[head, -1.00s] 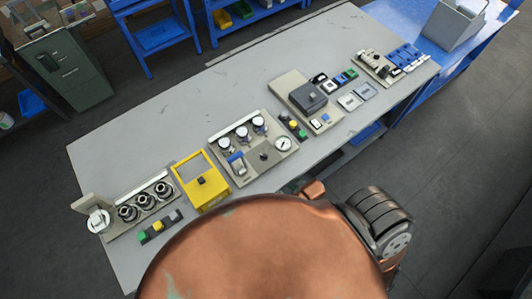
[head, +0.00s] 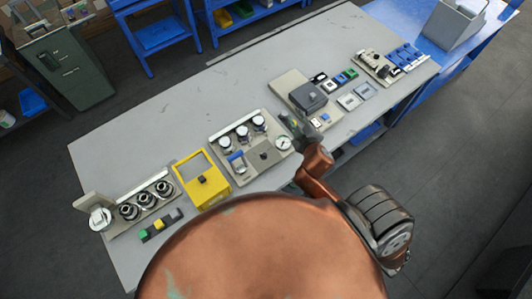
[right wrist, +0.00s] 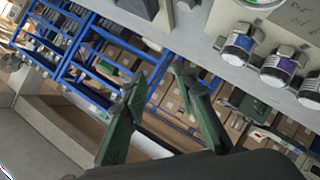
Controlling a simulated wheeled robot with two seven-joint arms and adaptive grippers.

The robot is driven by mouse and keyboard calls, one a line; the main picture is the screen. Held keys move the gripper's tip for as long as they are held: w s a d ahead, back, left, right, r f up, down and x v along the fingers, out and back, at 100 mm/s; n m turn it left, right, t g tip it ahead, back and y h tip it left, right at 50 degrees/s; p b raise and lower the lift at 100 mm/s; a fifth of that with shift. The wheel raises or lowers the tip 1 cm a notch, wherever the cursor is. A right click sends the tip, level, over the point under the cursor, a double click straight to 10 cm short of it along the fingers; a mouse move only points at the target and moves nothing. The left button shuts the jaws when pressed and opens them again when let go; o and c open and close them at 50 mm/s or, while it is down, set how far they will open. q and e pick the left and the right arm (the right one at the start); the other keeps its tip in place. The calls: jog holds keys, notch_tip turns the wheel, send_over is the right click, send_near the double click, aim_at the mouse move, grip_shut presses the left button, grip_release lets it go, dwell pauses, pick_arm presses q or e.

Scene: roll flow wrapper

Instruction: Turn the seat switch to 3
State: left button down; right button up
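No label reading "seat" or "3" is legible, so I cannot tell for certain which control is the seat switch. A small black knob (head: 263,155) sits on the middle beige panel (head: 222,169), beside a round gauge (head: 283,143) and a blue lever (head: 237,160). My right gripper (head: 297,125) is over the table just right of this panel. In the right wrist view its two green fingers (right wrist: 158,76) stand apart with nothing between them. Several round silver-bodied fittings (right wrist: 280,63) show at that view's upper right, clear of the fingers. My left gripper is out of view.
A yellow frame box (head: 202,190) stands left of the middle panel, and a panel with three black-ringed knobs (head: 146,199) is further left. A grey box on a beige plate (head: 309,97) stands right of my gripper. The table's back half (head: 180,120) is clear.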

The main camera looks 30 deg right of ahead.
jog(key=w+a+r+n+t+y, duration=0.2)
jog(key=w+a+r+n+t, duration=0.15)
jog(key=r, duration=0.35)
jog(key=w+a+r+n+t+y, duration=0.25)
jog(key=a+r+n, duration=0.2)
jog(key=r, duration=0.25)
jog(key=s+a+r+n+g+y, duration=0.2)
jog(key=a+n+g+y, duration=0.2)
jog(key=a+n+y, duration=1.1)
jog(key=n+g+h, duration=1.1)
jog(key=n+h, duration=0.1)
jog(key=n, duration=0.3)
send_near(265, 155)
jog(key=f, duration=0.1)
jog(key=shift+w+p+x, duration=0.2)
jog(key=shift+p+x, duration=0.15)
jog(key=shift+x, duration=3.35)
